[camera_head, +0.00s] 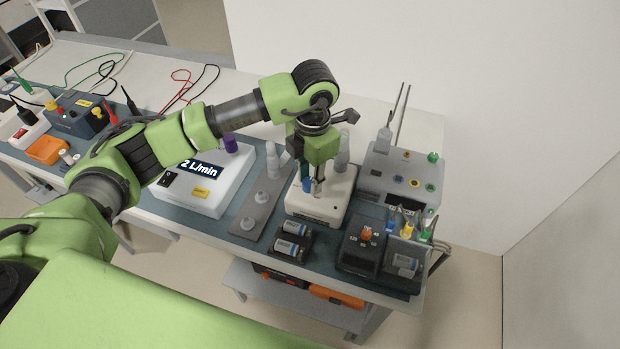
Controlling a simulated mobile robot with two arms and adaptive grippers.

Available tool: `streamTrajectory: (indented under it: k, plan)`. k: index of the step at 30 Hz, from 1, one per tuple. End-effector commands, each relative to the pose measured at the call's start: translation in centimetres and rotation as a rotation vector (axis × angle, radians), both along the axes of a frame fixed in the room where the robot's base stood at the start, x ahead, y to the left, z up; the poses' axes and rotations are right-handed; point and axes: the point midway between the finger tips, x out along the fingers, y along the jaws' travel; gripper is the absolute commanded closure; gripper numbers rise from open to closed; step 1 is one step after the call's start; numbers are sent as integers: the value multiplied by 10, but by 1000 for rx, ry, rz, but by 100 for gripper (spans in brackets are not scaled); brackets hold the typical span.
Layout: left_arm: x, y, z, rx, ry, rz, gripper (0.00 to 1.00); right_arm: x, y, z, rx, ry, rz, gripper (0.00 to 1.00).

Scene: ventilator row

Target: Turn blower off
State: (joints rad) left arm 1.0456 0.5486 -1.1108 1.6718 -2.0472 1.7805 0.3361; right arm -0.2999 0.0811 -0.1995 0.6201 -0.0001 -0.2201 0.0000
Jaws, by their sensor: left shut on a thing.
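A white box (205,188) with a lit display ending in "2 L/min" stands on the blue-grey mat. It has a black rocker switch (167,180) on its front, a yellow label and a purple fitting; I cannot tell the switch position. I cannot tell for sure which unit is the blower. My left gripper (317,186) points down over a cream unit (318,208) to the right of that box. It is shut on a small part at the top of this unit, mostly hidden by the fingers. A blue piece (307,184) shows beside the fingers. My right gripper is out of view.
A grey plate (262,205) with pale fittings lies between the box and the cream unit. A battery holder (290,240) is in front. A dark unit with an orange knob (366,235) and a grey panel (400,178) stand right. Cables and instruments lie far left.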

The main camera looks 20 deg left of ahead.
Motion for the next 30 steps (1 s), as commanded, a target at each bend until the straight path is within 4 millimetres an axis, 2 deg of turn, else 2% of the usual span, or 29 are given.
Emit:
streamTrajectory:
  k: [16, 17, 18, 30]
  plan:
    - [1, 0, 1, 0, -4, 25, 98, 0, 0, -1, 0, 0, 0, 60]
    - [1, 0, 1, 0, -4, 25, 68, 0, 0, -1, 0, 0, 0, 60]
    - [1, 0, 1, -1, -3, 25, 59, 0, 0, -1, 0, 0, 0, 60]
    - [1, 0, 4, 0, -2, 23, 59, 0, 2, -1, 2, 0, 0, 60]
